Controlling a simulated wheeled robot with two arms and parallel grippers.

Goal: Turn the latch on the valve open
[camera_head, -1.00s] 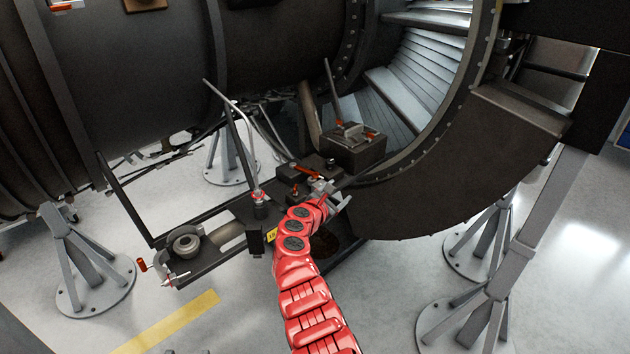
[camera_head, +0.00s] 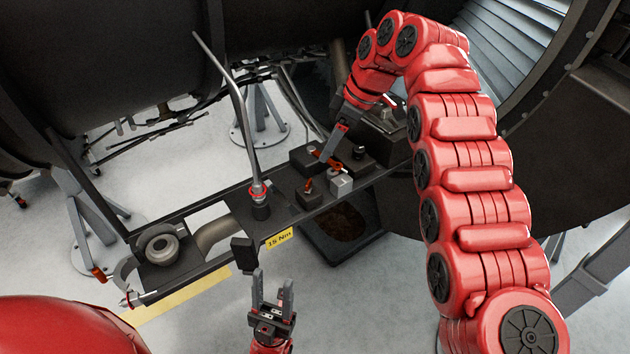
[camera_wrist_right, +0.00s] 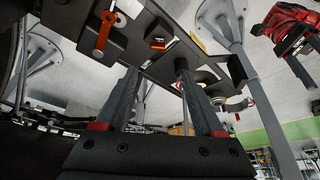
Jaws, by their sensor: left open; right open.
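An orange-red latch lever (camera_head: 333,165) sits on a dark valve block (camera_head: 303,158) on the panel; the lever also shows in the right wrist view (camera_wrist_right: 103,36), beside a silver cap. A smaller red handle (camera_head: 308,186) sits nearby and also shows in the wrist view (camera_wrist_right: 157,43). My right gripper (camera_head: 328,150) reaches down over the lever in the head view, partly covering it. In the wrist view its fingers (camera_wrist_right: 156,72) are apart with nothing held, and the lever lies left of both. My left gripper (camera_head: 272,290) is open and empty, in front of the panel.
A grey bent pipe (camera_head: 235,105) rises from the panel. A silver cube (camera_head: 341,182) stands near the valve and a round fitting (camera_head: 160,246) sits at the panel's left end. The dark engine casing (camera_head: 110,60) is behind.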

